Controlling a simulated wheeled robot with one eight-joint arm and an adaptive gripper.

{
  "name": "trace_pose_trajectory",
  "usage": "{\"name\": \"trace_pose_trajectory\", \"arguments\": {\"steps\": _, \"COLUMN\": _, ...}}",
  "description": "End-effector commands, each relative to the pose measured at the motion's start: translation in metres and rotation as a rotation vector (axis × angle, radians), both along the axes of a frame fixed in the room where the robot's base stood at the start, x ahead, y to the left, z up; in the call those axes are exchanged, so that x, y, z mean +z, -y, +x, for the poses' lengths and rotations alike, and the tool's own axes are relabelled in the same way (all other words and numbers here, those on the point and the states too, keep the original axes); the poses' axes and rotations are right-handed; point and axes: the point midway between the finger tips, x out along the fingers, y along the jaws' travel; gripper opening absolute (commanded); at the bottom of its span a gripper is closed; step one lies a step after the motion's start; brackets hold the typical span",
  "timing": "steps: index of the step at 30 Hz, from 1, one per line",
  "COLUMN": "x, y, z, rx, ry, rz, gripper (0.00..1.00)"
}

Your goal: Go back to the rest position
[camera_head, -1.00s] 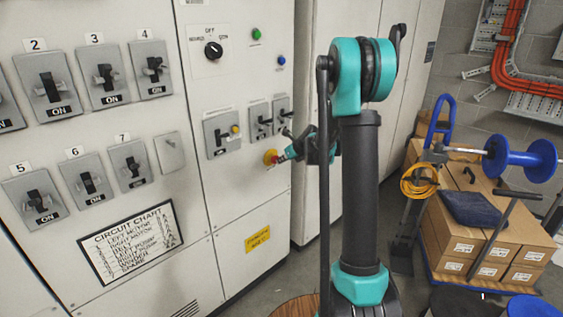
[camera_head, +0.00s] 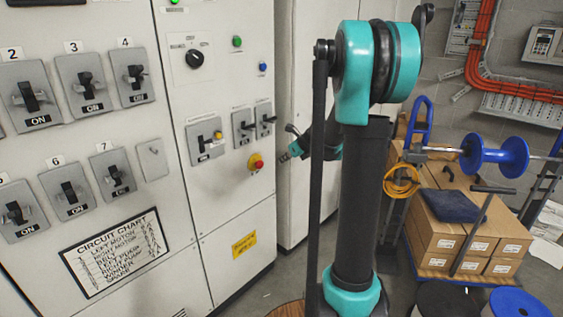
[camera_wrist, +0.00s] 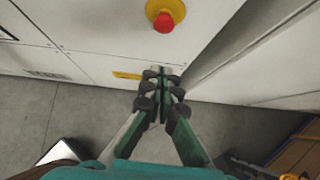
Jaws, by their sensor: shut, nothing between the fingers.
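My gripper (camera_wrist: 161,88) is shut and empty in the wrist view, its fingertips together and pointing toward the cabinet. In the head view my gripper (camera_head: 288,152) shows small beside my arm, to the right of the red emergency button and apart from it. The red button on its yellow base (camera_head: 256,163) is on the cabinet front; it also shows at the top of the wrist view (camera_wrist: 165,20). My upper arm stands upright in the head view and hides part of the cabinets behind it.
The grey cabinet has several numbered switches (camera_head: 75,190), a rotary knob (camera_head: 194,59) and a circuit chart (camera_head: 118,250). At right stand cardboard boxes (camera_head: 425,240), a blue cable reel (camera_head: 495,155) and a coiled yellow cable (camera_head: 401,181). Bare floor (camera_wrist: 60,112) lies below the cabinet.

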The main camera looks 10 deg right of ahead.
Motion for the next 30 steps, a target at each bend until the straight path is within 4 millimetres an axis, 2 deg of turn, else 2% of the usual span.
{"name": "trace_pose_trajectory", "arguments": {"steps": 7, "x": 0.000, "y": -0.001, "z": -0.002, "rx": 0.009, "ry": 0.003, "rz": -0.010, "gripper": 0.00}}
{"name": "trace_pose_trajectory", "arguments": {"steps": 11, "x": -0.004, "y": -0.007, "z": -0.021, "rx": 0.100, "ry": 0.031, "rz": -0.103, "gripper": 0.00}}
{"name": "trace_pose_trajectory", "arguments": {"steps": 14, "x": -0.010, "y": -0.016, "z": -0.052, "rx": 0.258, "ry": 0.075, "rz": -0.260, "gripper": 0.00}}
{"name": "trace_pose_trajectory", "arguments": {"steps": 21, "x": -0.036, "y": -0.030, "z": -0.149, "rx": 0.783, "ry": 0.203, "rz": -0.714, "gripper": 0.00}}
{"name": "trace_pose_trajectory", "arguments": {"steps": 30, "x": -0.077, "y": -0.027, "z": -0.267, "rx": 1.515, "ry": 0.338, "rz": -1.192, "gripper": 0.00}}
